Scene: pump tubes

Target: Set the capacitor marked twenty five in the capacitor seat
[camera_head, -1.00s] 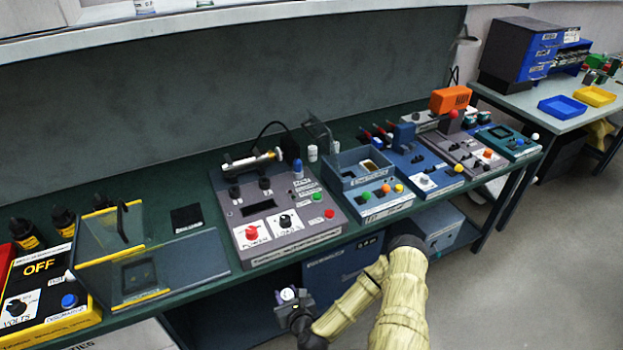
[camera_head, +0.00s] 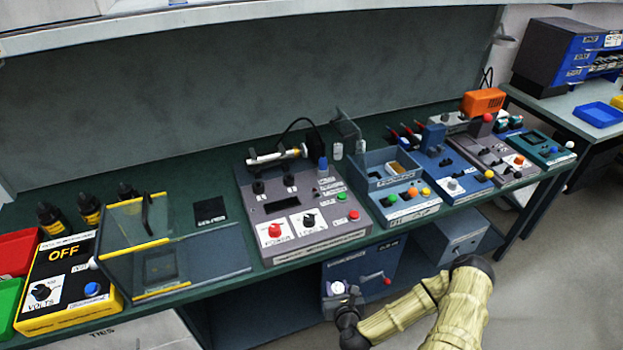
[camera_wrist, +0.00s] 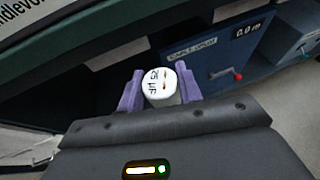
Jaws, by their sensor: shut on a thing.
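My gripper (camera_head: 342,297) is shut on a white, round-topped capacitor (camera_wrist: 160,88), held between its two purple fingers in the wrist view. Its top face carries dark writing that reads like 25 uF, and small metal terminals. In the head view the capacitor (camera_head: 338,287) is a small white spot in front of the bench, below the bench top. No label for a capacitor seat is readable. A dark square recess (camera_head: 160,266) shows under the clear yellow-edged cover beside the yellow and black OFF/VOLTS box (camera_head: 66,262); I cannot tell whether it is the seat.
The green bench top (camera_head: 215,280) has its front edge above and behind my gripper. A grey panel with a red knob, (camera_head: 300,222), and blue stations (camera_head: 400,185) stand along it. A blue cabinet (camera_head: 365,268) is below. Red and green bins (camera_head: 15,252) are at far left.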

